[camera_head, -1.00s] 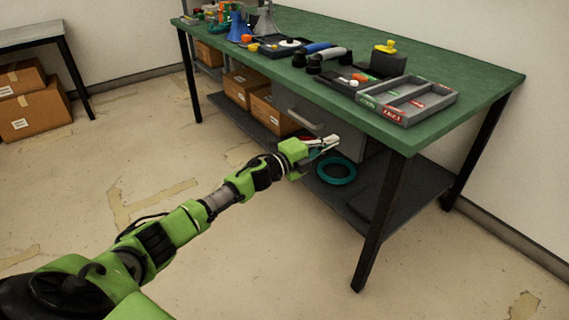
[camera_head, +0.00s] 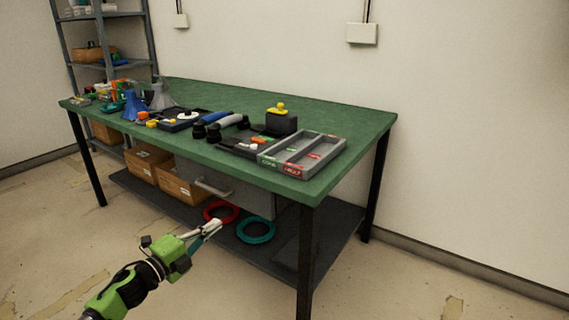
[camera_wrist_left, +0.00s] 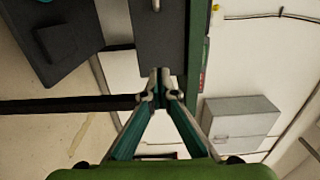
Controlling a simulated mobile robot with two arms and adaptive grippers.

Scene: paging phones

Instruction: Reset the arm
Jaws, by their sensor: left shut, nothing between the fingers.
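My left arm comes in from the bottom left in the head view. Its green gripper (camera_head: 214,228) is in front of the table, below the level of the top, near the drawer and the lower shelf. The fingers are shut and empty. In the left wrist view the fingertips (camera_wrist_left: 160,88) meet, with the grey drawer front (camera_wrist_left: 158,35) beyond them. The view there is turned sideways. My right gripper is not in view.
Below are a drawer (camera_head: 240,190), cardboard boxes (camera_head: 180,185), a red ring (camera_head: 221,212) and a teal ring (camera_head: 256,231). A shelf rack (camera_head: 105,42) stands behind left.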

